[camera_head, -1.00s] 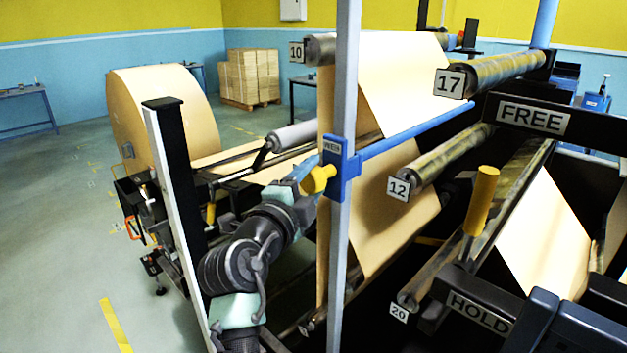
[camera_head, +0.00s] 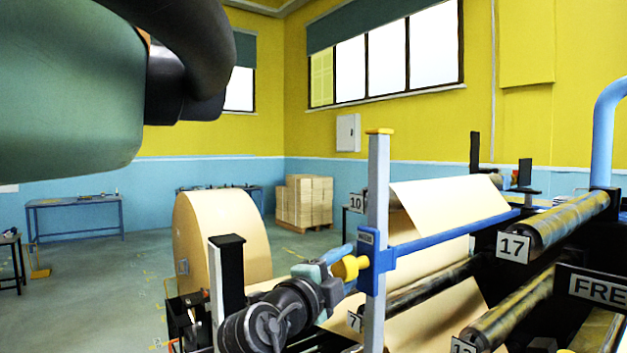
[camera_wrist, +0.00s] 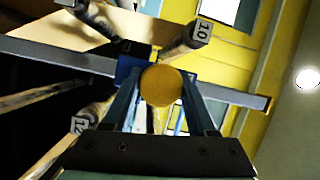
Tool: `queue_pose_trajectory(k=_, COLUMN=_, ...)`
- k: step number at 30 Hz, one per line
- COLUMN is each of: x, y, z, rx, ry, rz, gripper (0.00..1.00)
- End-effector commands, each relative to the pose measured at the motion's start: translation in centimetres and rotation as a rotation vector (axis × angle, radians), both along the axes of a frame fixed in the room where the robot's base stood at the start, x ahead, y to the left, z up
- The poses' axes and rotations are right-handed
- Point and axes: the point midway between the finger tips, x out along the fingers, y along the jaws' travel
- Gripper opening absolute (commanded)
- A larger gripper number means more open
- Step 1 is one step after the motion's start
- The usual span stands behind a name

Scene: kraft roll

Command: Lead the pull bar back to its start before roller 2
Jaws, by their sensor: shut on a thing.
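The pull bar (camera_head: 450,233) is a blue bar crossing the paper web. Its near end sits in a blue carriage (camera_head: 367,242) on an upright grey post (camera_head: 378,185). A yellow knob (camera_head: 350,267) sticks out from the carriage toward my gripper (camera_head: 342,268). In the wrist view, the round yellow knob (camera_wrist: 161,86) lies between the fingers of my gripper (camera_wrist: 160,98), which is shut on it. The carriage is partly hidden behind the knob there. I cannot make out roller 2's label in any view.
Roller 17 (camera_head: 565,222) and the FREE-marked black beam (camera_head: 600,290) stand right of the bar. Label 10 (camera_head: 356,203) shows just left of the post. The large kraft roll (camera_head: 222,235) stands at left. My arm covers the upper left.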

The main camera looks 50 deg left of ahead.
Motion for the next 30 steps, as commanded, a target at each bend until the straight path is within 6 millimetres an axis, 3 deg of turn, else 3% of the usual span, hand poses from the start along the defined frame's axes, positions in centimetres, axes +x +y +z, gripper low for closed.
queue_pose_trajectory(k=1, x=-0.3, y=0.8, z=1.3, rx=0.003, ry=-0.008, rz=0.009, gripper=0.00)
queue_pose_trajectory(k=30, x=0.1, y=8.8, z=14.0, rx=0.001, ry=-0.008, rz=0.005, gripper=0.00)
